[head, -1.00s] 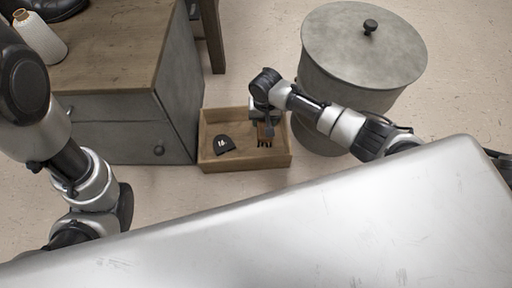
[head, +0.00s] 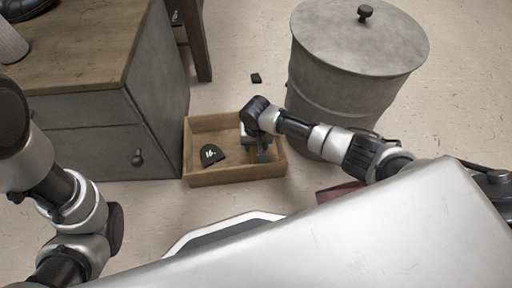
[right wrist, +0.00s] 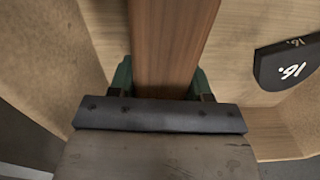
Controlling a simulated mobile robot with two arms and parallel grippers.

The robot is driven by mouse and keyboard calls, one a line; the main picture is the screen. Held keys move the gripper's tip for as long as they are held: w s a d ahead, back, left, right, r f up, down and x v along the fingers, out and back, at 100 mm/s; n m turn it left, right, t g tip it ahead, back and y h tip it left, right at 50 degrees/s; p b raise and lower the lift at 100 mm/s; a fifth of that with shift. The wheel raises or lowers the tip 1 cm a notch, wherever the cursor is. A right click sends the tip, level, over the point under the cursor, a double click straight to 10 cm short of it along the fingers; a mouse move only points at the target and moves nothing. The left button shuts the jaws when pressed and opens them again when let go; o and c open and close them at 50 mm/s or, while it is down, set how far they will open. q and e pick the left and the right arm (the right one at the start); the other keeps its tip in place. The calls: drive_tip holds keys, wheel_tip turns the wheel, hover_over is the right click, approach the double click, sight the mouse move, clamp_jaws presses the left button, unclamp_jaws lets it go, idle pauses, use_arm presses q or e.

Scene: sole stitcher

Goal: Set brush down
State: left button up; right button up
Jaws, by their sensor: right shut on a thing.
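The brush shows in the right wrist view as a reddish-brown wooden bar (right wrist: 172,45) between the green finger pads of my right gripper (right wrist: 170,82). In the head view my right gripper (head: 258,150) is down inside the open wooden box (head: 218,179), in its right half, shut on the brush. The brush is mostly hidden there by the gripper. Whether it touches the box floor I cannot tell. My left arm shows at the left, but its gripper is out of view.
A black rounded piece marked 16 (head: 212,154) lies in the box's left half, also seen in the right wrist view (right wrist: 288,66). A grey lidded drum (head: 335,85) stands behind right, a wooden-topped cabinet (head: 95,140) at left. A small black piece (head: 256,77) lies on the floor.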

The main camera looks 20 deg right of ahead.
drive_tip(key=shift+f, duration=0.1)
drive_tip(key=o, duration=1)
